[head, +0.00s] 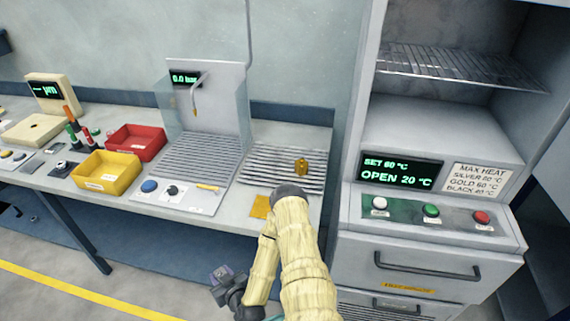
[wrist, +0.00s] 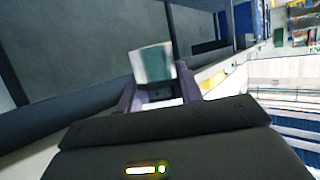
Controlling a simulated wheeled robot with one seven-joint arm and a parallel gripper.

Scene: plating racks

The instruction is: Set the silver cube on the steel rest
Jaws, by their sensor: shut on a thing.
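My gripper (wrist: 156,90) shows in the wrist view with its two purple fingers shut on a pale silver-grey cube (wrist: 152,63), which sticks out past the fingertips. In the head view my gripper (head: 222,278) is low, in front of the bench and below its front edge, with the small cube hard to make out. A ribbed steel rest (head: 275,153) lies on the right part of the bench, up and to the right of my gripper. A small gold piece (head: 302,167) stands on its right side. My arm hides part of the bench's front edge.
Left of the rest is a ribbed tray (head: 190,160) with a clear screen and spout. Red (head: 136,142) and yellow (head: 107,174) bins stand further left. An oven cabinet (head: 430,180) with an open chamber and wire shelf (head: 455,64) rises at right. A yellow square (head: 262,206) lies near the edge.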

